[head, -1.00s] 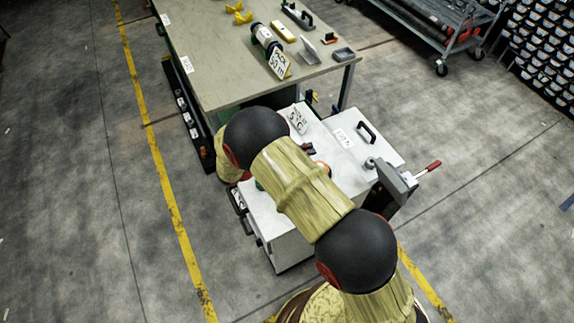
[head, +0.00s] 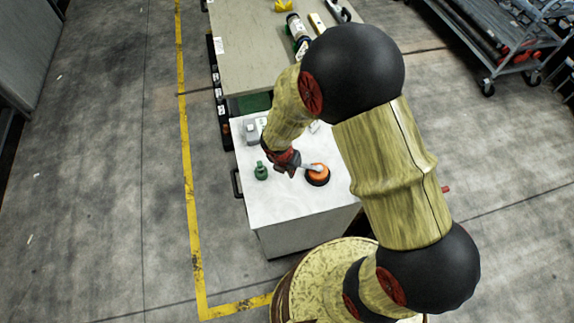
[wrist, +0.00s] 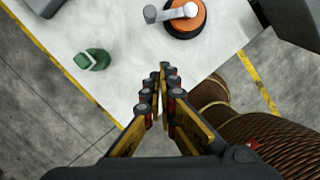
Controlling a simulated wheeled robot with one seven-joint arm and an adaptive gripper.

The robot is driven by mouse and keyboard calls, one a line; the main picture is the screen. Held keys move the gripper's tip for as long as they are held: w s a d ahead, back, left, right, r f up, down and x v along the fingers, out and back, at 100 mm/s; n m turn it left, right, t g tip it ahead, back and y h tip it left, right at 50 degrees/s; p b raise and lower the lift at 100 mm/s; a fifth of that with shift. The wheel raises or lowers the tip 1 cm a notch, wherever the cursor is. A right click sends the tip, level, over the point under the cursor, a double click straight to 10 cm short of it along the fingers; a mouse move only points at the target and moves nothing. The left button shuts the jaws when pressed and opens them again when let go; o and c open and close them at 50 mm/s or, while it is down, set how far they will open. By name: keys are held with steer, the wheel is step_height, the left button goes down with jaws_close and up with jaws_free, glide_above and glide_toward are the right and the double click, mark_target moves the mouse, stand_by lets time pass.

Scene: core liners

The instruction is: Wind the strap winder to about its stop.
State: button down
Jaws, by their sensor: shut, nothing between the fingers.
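An orange disc (head: 319,177) with a dark rim and a pale crank arm lies on the white cabinet top (head: 290,206); it looks like the strap winder. In the wrist view the disc (wrist: 186,22) is at the top, with its crank knob (wrist: 150,13) to the left. My gripper (head: 294,163) is just left of the disc in the head view, close to the crank. In the wrist view my gripper (wrist: 163,78) is shut and empty, its fingertips apart from the knob in the picture. Whether it touches the crank I cannot tell.
A small green object (head: 261,172) stands left of my gripper on the cabinet. A grey box-like item (head: 250,130) is at the back left corner. A red handle end (head: 446,189) shows past my arm on the right. The workbench (head: 240,50) stands behind.

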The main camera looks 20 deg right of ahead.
steer(key=w+d+f+b, duration=0.2)
steer(key=w+f, duration=0.4)
steer(key=f, duration=0.3)
steer(key=shift+d+f, duration=0.3)
steer(key=shift+d, duration=0.1)
steer(key=shift+w, duration=0.1)
steer(key=shift+w+m, duration=0.25)
steer(key=shift+m, duration=0.15)
steer(key=shift+w+m, duration=0.2)
steer(key=shift+m, duration=0.1)
